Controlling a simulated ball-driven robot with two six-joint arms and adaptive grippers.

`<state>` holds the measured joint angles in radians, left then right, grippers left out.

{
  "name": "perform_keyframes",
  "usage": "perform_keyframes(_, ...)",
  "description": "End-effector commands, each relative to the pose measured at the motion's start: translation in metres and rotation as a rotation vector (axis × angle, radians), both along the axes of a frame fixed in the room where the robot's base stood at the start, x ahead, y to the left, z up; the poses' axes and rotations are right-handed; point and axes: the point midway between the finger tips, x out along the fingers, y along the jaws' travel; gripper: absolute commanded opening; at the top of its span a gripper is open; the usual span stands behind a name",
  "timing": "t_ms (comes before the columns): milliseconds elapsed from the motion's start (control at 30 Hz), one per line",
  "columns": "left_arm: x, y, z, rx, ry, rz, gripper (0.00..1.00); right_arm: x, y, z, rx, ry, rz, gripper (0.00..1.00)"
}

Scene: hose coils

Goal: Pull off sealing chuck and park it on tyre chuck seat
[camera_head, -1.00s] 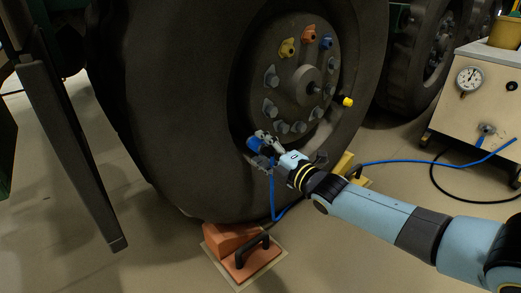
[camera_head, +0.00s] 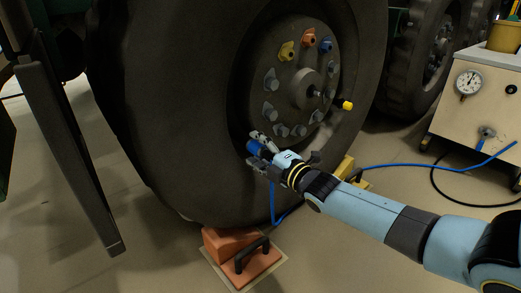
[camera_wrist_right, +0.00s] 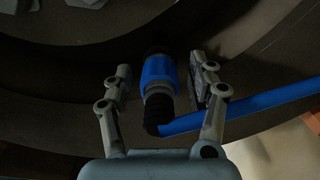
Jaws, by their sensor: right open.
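The sealing chuck (camera_head: 255,147), a blue-sleeved fitting with a black elbow, sits at the lower left of the wheel rim, with the blue hose (camera_head: 272,205) hanging from it. In the right wrist view the chuck (camera_wrist_right: 158,72) lies between the two fingers of my right gripper (camera_wrist_right: 163,85), with a gap visible on each side. My right gripper (camera_head: 263,149) is open around the chuck in the head view. The tyre chuck seat may be the holder (camera_head: 487,133) on the cart's front; I cannot tell for sure. My left gripper is not in view.
The big tyre (camera_head: 170,110) fills the middle. An orange wheel chock (camera_head: 232,242) with a black handle stands below it. A yellow block (camera_head: 346,168) is behind my right arm. A cart (camera_head: 460,118) with a gauge (camera_head: 468,82) stands at the right, with hoses on the floor.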

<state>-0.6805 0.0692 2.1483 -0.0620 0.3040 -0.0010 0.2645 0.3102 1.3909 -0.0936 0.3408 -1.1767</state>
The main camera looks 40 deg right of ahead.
Motion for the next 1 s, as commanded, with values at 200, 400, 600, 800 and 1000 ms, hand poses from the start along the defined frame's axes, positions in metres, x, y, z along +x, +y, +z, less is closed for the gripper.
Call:
perform_keyframes(200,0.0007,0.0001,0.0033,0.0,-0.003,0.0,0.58,0.0002,0.0001,0.0014,0.0,-0.001,0.0,0.59)
perform_keyframes(400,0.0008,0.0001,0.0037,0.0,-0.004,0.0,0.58,0.0,0.0002,0.0006,0.0,-0.001,0.0,0.59)
perform_keyframes(600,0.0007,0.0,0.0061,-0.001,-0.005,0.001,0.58,0.0001,0.0002,0.0011,0.001,-0.001,0.0,0.59)
perform_keyframes(800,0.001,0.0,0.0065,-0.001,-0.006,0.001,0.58,-0.0001,0.0001,-0.0001,0.001,0.0,0.0,0.59)
perform_keyframes(1000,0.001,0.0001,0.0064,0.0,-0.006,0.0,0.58,-0.0001,0.0001,-0.0001,0.0,0.0,0.0,0.38)
